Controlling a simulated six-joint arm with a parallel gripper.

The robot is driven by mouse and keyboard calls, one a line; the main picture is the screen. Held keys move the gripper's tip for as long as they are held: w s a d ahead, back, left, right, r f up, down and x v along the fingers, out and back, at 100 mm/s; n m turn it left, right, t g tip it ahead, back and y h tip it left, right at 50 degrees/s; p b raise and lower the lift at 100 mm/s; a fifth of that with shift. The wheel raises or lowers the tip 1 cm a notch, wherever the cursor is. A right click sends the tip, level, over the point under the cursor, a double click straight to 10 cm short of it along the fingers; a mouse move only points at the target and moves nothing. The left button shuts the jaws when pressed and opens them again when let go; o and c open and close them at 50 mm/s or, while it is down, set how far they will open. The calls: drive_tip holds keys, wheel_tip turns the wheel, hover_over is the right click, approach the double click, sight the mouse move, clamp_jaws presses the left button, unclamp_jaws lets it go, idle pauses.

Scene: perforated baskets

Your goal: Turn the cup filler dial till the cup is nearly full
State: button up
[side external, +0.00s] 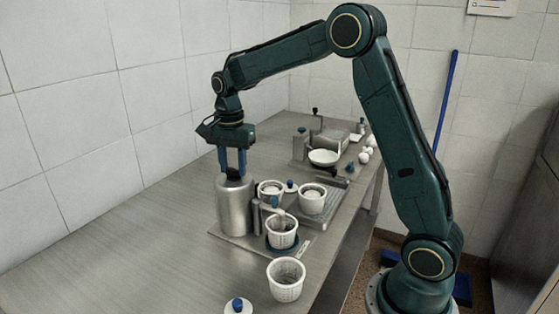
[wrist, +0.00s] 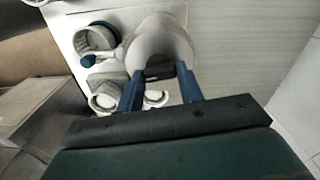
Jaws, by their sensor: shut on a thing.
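The cup filler is a steel cylinder (side external: 236,207) on a flat metal base, with a blue-tipped spout (side external: 274,203) on its right side. A white perforated cup (side external: 282,232) stands under the spout on a dark blue pad. Its fill level is too small to judge. My gripper (side external: 233,174) points straight down at the top of the cylinder, with its blue fingers shut on the dark dial there. In the wrist view the dark dial (wrist: 160,72) sits between the two fingers, on top of the pale cylinder (wrist: 163,40). The fingers hide part of the dial.
Another perforated basket (side external: 286,279) and a white lid with a blue knob (side external: 238,307) stand near the front edge. Two white cups sit on a tray (side external: 325,212) behind the filler. A scale with a white bowl (side external: 324,157) is farther back. The counter's left is clear.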

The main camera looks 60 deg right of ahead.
sight(234, 169)
drive_tip(key=shift+r, duration=0.15)
drive_tip(key=o, duration=1)
wheel_tip(234, 169, up, 14)
drive_tip(key=shift+f, duration=0.15)
idle(0.6)
